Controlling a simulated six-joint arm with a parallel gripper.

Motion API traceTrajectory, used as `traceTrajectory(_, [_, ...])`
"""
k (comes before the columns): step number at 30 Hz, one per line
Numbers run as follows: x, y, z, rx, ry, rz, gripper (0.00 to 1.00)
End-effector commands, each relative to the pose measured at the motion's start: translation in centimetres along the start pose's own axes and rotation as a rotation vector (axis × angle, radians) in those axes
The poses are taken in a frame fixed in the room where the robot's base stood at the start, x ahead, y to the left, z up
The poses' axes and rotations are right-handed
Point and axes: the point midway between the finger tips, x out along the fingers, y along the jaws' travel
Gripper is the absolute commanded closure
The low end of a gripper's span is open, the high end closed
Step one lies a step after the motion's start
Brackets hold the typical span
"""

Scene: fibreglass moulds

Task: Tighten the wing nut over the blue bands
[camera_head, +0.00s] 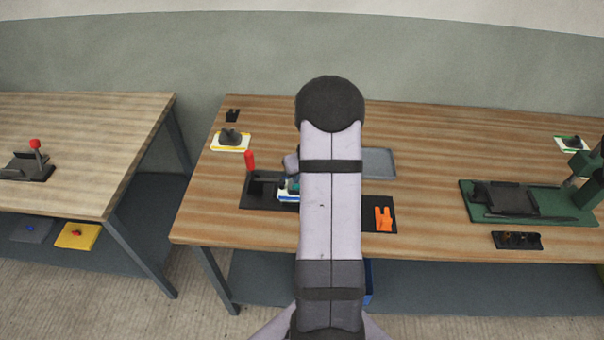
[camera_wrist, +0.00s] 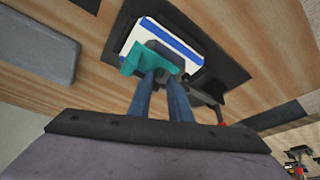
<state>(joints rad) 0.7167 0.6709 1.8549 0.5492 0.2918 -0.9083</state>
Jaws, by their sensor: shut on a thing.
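A white mould with blue bands (camera_wrist: 186,50) lies on a black base plate (camera_wrist: 222,66) in the wrist view. In the head view the mould (camera_head: 287,198) shows just left of my arm, partly covered by it. A teal piece (camera_wrist: 135,62), which looks like the wing nut, sits over the mould in front of a dark grey block. My gripper (camera_wrist: 163,77) has its two blue-grey fingers shut on this teal piece. The fingers hide part of it, and its fit to the thread cannot be seen. In the head view my arm hides the fingertips.
A red-handled lever (camera_head: 250,161) stands at the base plate's left end. A grey tray (camera_head: 379,162) lies behind, and an orange part (camera_head: 383,218) is to the right. A yellow-banded mould (camera_head: 230,148) sits back left. A green machine (camera_head: 548,207) stands far right.

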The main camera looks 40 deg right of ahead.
Motion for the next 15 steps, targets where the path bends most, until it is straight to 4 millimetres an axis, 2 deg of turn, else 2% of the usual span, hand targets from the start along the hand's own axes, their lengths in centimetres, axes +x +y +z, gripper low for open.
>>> traceTrajectory(1, [-0.48, -0.13, -0.19, 0.027, -0.002, 0.011, 1.0])
traceTrajectory(15, [-0.42, -0.24, -0.16, 0.211, -0.002, 0.086, 1.0])
